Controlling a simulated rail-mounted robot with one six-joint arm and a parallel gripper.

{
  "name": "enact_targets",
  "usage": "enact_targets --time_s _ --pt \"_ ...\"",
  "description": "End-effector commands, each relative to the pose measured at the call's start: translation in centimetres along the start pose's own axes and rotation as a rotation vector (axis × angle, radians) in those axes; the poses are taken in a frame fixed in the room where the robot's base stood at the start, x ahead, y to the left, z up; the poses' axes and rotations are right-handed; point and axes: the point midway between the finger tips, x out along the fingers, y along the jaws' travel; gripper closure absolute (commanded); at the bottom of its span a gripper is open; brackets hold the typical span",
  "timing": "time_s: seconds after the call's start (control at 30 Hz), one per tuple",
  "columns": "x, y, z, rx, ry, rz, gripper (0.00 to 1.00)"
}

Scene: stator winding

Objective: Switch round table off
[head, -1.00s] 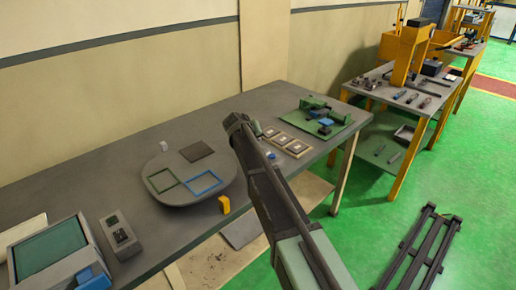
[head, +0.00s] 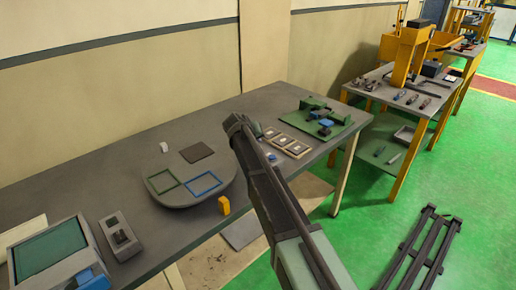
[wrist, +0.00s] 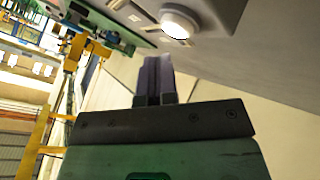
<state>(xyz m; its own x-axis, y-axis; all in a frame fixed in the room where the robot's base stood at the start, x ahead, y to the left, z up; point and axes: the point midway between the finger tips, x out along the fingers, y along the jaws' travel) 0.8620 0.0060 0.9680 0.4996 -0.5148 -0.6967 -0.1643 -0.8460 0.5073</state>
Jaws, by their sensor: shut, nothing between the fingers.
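The round table (head: 180,195) is a grey disc on the long grey workbench. A green frame (head: 148,186), a blue frame (head: 190,191) and a dark square plate (head: 197,152) lie on it. A grey box with a dark control (head: 112,222) stands on the bench at its left; its switch position is too small to read. My gripper (wrist: 157,62) shows in the wrist view with its purple-grey fingers shut and empty. Beyond the fingers a bright white round thing (wrist: 179,24) sits on a grey surface.
A small yellow block (head: 224,205) stands at the bench's front edge. Light trays (head: 285,141) and a green fixture board (head: 335,128) lie at the right. A screen unit (head: 50,255) is at the near left. A second bench with a yellow press (head: 408,55) stands further right.

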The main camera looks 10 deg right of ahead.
Motion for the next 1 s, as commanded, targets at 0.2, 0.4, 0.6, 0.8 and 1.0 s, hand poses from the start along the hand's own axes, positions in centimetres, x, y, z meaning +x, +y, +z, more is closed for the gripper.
enact_targets --time_s 0.2,0.4,0.6,0.8,1.0 --pt "0.0 0.0 0.0 0.0 0.0 0.0 1.0" --pt "0.0 0.0 0.0 0.0 0.0 0.0 1.0" --pt "0.31 -0.23 0.23 0.0 0.0 0.0 1.0" --pt "0.7 -0.51 0.5 0.0 0.0 0.0 1.0" --pt "0.63 -0.46 0.46 0.0 0.0 0.0 1.0"
